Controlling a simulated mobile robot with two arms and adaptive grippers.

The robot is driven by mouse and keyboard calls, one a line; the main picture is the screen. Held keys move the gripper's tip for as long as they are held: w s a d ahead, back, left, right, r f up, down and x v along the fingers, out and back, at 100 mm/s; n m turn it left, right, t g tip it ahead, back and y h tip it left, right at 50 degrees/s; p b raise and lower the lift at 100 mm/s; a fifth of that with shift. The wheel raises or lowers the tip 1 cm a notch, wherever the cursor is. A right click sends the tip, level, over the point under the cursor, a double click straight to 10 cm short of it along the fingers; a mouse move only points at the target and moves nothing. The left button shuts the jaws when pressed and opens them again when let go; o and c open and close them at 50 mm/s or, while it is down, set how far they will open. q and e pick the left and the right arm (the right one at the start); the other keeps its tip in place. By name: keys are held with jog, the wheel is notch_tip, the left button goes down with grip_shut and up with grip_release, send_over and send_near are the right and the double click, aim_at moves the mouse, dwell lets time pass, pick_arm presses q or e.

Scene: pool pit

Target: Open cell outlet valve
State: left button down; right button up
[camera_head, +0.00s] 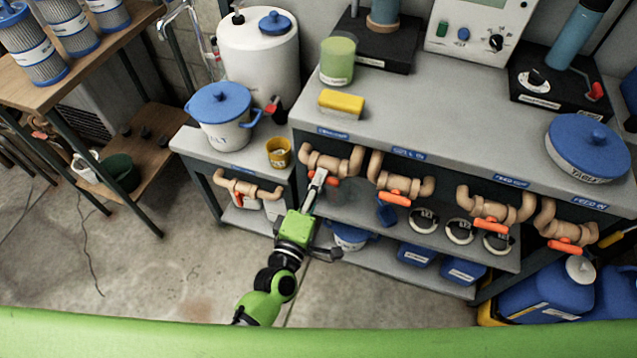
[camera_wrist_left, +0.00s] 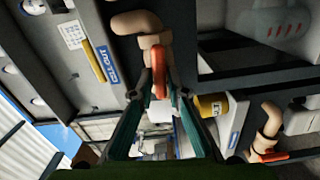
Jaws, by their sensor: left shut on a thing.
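The cell outlet valve (camera_head: 331,160) is a tan pipe valve with an orange handle, below a blue label on the front of the grey bench. The orange handle (camera_wrist_left: 160,82) shows between the fingertips in the left wrist view, with a blue label (camera_wrist_left: 108,64) beside the pipe. My left gripper (camera_head: 316,183) is at this valve, shut on its handle. In the head view the fingers hide part of the handle, so its exact angle is hard to tell. My right gripper is not in view.
Similar valves with orange handles line the bench front to the right, the closest being the cell inlet valve (camera_head: 401,185). Another valve (camera_head: 248,188) is on the lower bench to the left. A yellow cup (camera_head: 279,152) and a salt bucket (camera_head: 222,116) stand there. The floor is open.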

pick_arm(q)
jog(key=shift+f+n, duration=0.1)
jog(key=shift+n, duration=0.6)
jog(key=c, duration=2.1)
grip_release()
jog(key=v, duration=1.2)
